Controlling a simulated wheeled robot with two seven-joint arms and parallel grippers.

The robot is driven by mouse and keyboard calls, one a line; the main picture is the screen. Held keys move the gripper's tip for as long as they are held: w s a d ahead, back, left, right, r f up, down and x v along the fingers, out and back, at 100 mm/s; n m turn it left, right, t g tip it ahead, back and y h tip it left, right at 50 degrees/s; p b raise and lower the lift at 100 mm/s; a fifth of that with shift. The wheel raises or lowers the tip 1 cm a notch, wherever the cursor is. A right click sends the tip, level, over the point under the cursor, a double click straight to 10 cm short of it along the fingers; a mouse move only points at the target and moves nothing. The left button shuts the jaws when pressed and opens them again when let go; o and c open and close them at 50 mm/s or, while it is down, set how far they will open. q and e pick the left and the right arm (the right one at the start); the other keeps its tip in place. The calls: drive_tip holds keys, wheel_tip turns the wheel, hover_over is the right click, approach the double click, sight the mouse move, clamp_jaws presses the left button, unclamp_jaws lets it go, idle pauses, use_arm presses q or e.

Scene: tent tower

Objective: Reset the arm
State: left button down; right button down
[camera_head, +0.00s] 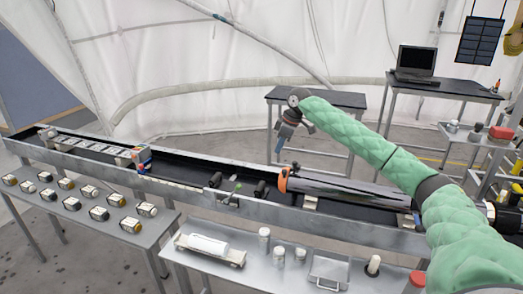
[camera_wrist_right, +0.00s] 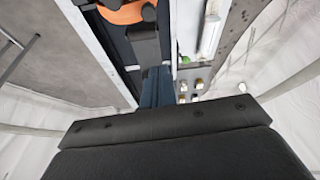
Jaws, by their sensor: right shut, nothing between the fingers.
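My right arm comes in from the right in a green padded sleeve. Its gripper (camera_head: 281,146) hangs fingers-down above the long metal trough (camera_head: 200,193), apart from everything below. It is shut and empty; its dark fingers (camera_wrist_right: 148,14) also show in the right wrist view. A long dark glossy cylinder (camera_head: 345,190) with an orange end (camera_head: 284,180) lies in the trough, below and to the right of the gripper. That orange end (camera_wrist_right: 125,12) shows beyond the fingers in the wrist view. My left gripper is not in view.
A left bench (camera_head: 150,249) holds several small jars. A front bench (camera_head: 215,278) holds a white roll on a tray, small containers and a metal box (camera_head: 329,269). Behind stand a table (camera_head: 345,98) and a desk with a laptop (camera_head: 416,62). Air above the trough's left half is free.

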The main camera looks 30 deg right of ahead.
drive_tip(key=s+a+f, duration=0.2)
drive_tip(key=a+f, duration=0.5)
drive_tip(key=f, duration=0.1)
drive_tip(key=s+a+f, duration=0.3)
drive_tip(key=a+f, duration=0.4)
drive_tip(key=f, duration=0.1)
drive_tip(key=s+a+f, duration=1.3)
drive_tip(key=a, duration=0.2)
drive_tip(key=s+a+f+m, duration=0.1)
drive_tip(key=s+a+f, duration=0.15)
drive_tip(key=s, duration=0.35)
drive_tip(key=s+a+f+m, duration=0.1)
drive_tip(key=s+a+f, duration=0.15)
drive_tip(key=s, duration=0.45)
drive_tip(key=s+r+m+t+h, duration=0.1)
drive_tip(key=s+m, duration=0.2)
drive_tip(key=s, duration=0.6)
drive_tip(key=s+r+m+h, duration=0.1)
drive_tip(key=s+m+h, duration=0.1)
drive_tip(key=s, duration=0.6)
wheel_tip(320, 180, down, 22)
drive_tip(key=w+a+r+g, duration=0.1)
drive_tip(key=w, duration=0.1)
drive_tip(key=s+f, duration=0.3)
drive_tip(key=f, duration=0.8)
drive_tip(key=s+a+f+g, duration=0.1)
drive_tip(key=s+f, duration=0.3)
drive_tip(key=f, duration=0.7)
drive_tip(key=shift+a+y, duration=0.15)
drive_tip(key=shift+y, duration=0.25)
